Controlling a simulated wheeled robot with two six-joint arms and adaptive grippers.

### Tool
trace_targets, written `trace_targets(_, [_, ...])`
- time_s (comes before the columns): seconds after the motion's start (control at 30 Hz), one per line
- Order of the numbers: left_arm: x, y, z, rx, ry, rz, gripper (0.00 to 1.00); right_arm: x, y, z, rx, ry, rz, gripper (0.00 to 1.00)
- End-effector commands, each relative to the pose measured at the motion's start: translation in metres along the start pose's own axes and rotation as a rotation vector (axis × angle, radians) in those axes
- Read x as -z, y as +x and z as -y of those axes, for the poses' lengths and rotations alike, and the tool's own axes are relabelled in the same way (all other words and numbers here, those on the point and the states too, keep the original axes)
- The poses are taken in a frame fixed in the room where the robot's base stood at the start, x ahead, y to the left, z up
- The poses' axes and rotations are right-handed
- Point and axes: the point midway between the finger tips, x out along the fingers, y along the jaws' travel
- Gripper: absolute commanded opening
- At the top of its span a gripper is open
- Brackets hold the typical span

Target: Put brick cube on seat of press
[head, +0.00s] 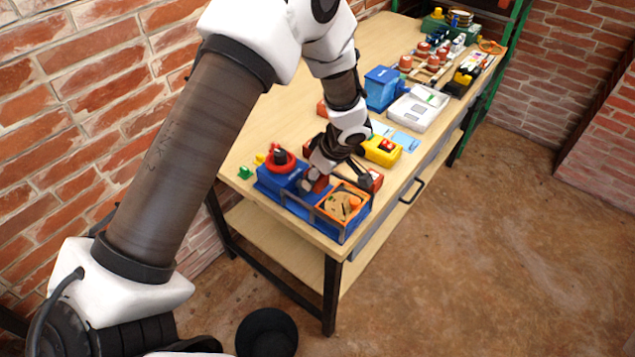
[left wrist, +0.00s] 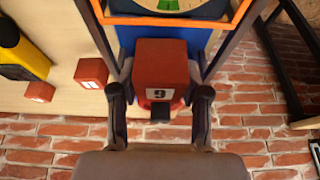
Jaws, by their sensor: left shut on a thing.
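The brick cube (left wrist: 160,68) is red-brown with a pale label marked 9 on the side facing the left wrist camera. My left gripper (left wrist: 160,95) is shut on it, one finger on each side. In the head view my left gripper (head: 318,180) is over the middle of the blue press (head: 283,190), between its red round part and its orange-framed dial. The press's blue body (left wrist: 190,40) lies behind the cube in the left wrist view. The seat is hidden, and I cannot tell whether the cube touches it. My right gripper is not in view.
A yellow device (head: 381,151) and other red blocks (left wrist: 91,72) lie beside the press on the wooden table (head: 290,110). A blue box (head: 381,88) and a white tray (head: 418,107) stand farther back. The brick wall (head: 90,70) is at left; open floor is at right.

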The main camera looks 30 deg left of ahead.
Motion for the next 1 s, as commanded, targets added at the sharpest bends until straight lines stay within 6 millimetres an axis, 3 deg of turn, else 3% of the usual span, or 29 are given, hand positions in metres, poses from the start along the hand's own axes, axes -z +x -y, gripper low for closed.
trace_targets(0.3, [-0.019, 0.045, 0.001, 0.001, 0.001, 0.0, 0.05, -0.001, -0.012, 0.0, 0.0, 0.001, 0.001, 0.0])
trace_targets(0.77, [-0.022, 0.052, 0.0, -0.001, -0.001, 0.0, 0.05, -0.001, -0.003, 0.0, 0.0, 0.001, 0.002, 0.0])
trace_targets(0.8, [-0.022, 0.052, 0.0, -0.001, -0.001, 0.0, 0.53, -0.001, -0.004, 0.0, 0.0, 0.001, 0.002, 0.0])
trace_targets(0.83, [-0.022, 0.051, 0.0, -0.001, -0.001, 0.0, 0.64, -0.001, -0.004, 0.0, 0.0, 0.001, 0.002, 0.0])
trace_targets(0.87, [-0.022, 0.051, 0.0, 0.0, -0.001, 0.0, 0.71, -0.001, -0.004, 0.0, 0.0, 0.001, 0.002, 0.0])
trace_targets(1.0, [-0.022, 0.051, 0.0, 0.0, -0.001, 0.0, 0.71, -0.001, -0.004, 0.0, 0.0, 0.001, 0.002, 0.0])
